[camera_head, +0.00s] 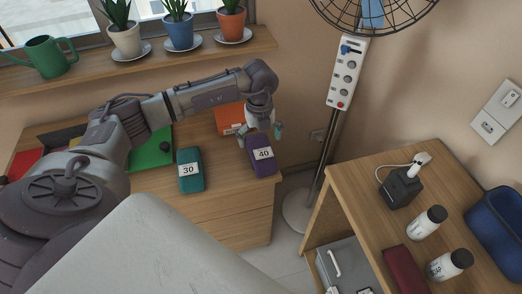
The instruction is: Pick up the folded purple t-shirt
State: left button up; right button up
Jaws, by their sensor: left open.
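The folded purple t-shirt (263,167) is a compact dark purple bundle with a white "40" label. It lies on the wooden cabinet top (225,180) near its right edge. My left arm reaches in from the left, and my left gripper (262,132) points down at the far end of the purple bundle. Its fingers are apart, one on each side of that end; I cannot tell whether they touch it. My right gripper is not in view.
A teal bundle labelled "30" (190,180) lies to the left. A green item (152,153) and an orange one (230,118) lie behind. A fan's pole (322,185) stands to the right, beside a wooden shelf unit (375,165) with bottles. Potted plants line the sill above.

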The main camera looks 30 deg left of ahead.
aim_at(261, 147)
pick_arm(q)
jog(key=f, duration=0.2)
jog(key=f+p, duration=0.1)
jog(key=shift+d+f, duration=0.25)
jog(key=shift+f, duration=0.7)
jog(key=shift+w, duration=0.1)
jog(key=c, duration=1.2)
jog(key=shift+o, duration=0.2)
jog(key=shift+r, duration=0.15)
